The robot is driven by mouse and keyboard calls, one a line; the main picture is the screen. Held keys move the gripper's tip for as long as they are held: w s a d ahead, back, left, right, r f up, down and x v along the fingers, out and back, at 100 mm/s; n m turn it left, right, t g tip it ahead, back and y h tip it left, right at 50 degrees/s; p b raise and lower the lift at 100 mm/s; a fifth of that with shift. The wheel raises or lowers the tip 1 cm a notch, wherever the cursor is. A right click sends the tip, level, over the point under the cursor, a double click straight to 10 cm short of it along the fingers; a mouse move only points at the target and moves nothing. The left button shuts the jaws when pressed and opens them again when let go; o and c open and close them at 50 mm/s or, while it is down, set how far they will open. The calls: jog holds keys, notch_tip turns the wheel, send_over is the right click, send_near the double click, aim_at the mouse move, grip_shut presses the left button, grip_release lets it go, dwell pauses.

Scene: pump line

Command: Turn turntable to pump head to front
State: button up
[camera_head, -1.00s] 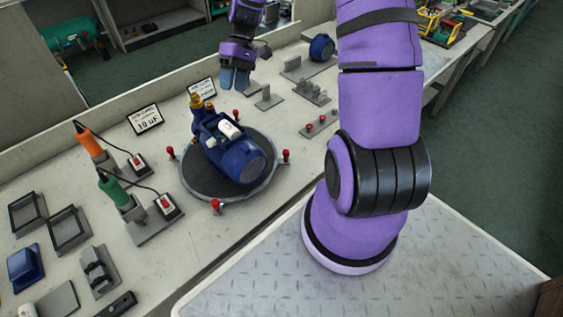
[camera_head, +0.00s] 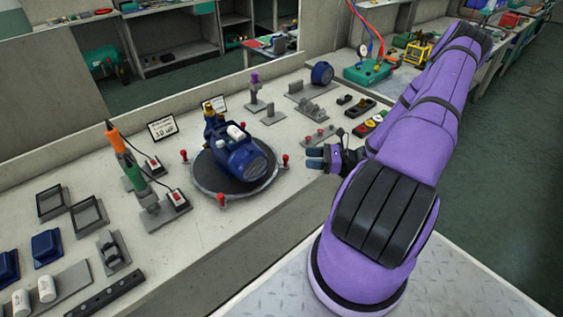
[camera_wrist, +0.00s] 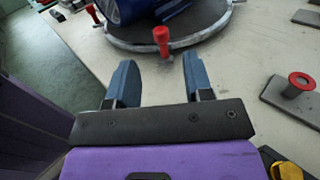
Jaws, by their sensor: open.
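The round dark turntable (camera_head: 206,178) with a metal rim lies on the bench. Red upright knobs stand around its rim, one (camera_head: 285,160) on its right side. A blue pump (camera_head: 240,158) with a white box on top rests on the turntable. Its brass fittings (camera_head: 210,121) are at the back left, and its round blue motor end faces front right. My gripper (camera_head: 318,158) is open and empty, just right of the turntable. In the wrist view, a red knob (camera_wrist: 162,42) stands beyond and between the open fingertips (camera_wrist: 158,68), apart from them, at the rim.
Two screwdrivers, one orange (camera_head: 112,138), stand in holders left of the turntable. A printed sign (camera_head: 162,128) stands behind. Bare bench lies in front of the turntable.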

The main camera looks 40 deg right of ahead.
aim_at(280, 165)
jog(key=x, duration=1)
jog(key=shift+w+a, duration=0.2)
jog(key=shift+a, duration=0.05)
grip_shut()
jog(key=shift+w+d, duration=0.1)
